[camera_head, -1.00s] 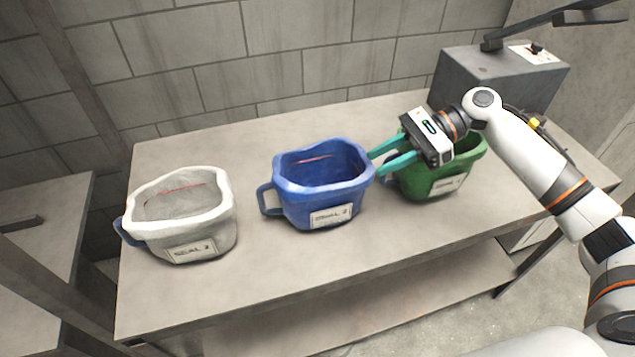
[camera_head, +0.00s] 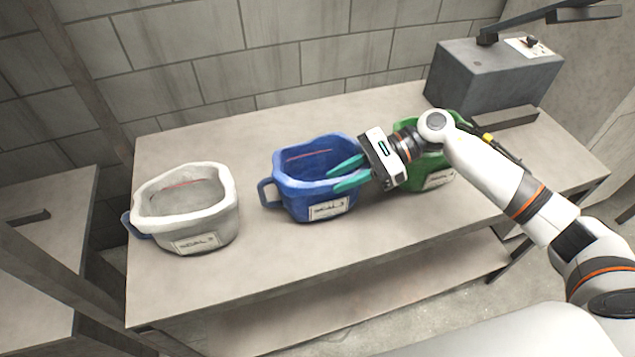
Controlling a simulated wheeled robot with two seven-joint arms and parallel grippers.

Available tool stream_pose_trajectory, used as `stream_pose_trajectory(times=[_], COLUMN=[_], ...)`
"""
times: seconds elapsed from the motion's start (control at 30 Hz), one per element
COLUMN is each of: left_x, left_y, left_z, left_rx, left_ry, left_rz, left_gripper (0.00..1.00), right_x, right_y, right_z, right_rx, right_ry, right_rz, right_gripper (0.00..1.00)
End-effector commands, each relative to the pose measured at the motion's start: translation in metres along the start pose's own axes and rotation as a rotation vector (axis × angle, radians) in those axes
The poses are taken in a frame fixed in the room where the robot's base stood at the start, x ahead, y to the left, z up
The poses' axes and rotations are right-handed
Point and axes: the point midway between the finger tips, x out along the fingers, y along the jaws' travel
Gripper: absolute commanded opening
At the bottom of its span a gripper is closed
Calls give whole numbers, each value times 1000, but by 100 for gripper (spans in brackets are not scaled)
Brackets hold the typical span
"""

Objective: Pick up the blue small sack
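The blue small sack (camera_head: 301,199) stands upright and open-topped on the table, between a white sack and a green sack. It has a handle on its left side and a white label on its front. My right gripper (camera_head: 337,176) is at the sack's right rim, its two teal fingers apart. One finger reaches over the opening and the other lies along the outer front right side, so the rim seems to be between them. Whether they touch the wall I cannot tell. My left gripper is not in view.
The white sack (camera_head: 205,225) stands at the left of the table (camera_head: 270,262). The green sack (camera_head: 440,178) is at the right, partly behind my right gripper. A grey machine box (camera_head: 490,80) stands at the back right. A block wall is behind the table.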

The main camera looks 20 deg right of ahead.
Motion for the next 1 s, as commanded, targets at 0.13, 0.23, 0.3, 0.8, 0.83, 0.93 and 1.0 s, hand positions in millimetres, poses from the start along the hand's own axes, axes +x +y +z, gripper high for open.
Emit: stream_pose_trajectory(times=[0.13,0.23,0.3,0.8,0.83,0.93,1.0], left_x=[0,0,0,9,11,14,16], left_y=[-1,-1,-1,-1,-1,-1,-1], left_z=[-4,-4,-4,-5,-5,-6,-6], left_rx=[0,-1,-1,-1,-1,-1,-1], left_ry=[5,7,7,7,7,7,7], left_rz=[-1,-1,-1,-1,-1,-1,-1], left_gripper=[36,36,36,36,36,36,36], right_x=[0,0,0,-16,-18,-25,-30], right_y=[0,0,0,3,3,3,3], right_z=[0,0,0,-35,-41,-60,-71], right_rx=[0,0,0,-8,-8,-7,-6], right_ry=[0,0,0,-1,-1,0,-1], right_rz=[0,0,0,4,3,2,2], right_gripper=[0,0,0,0,0,0,0])
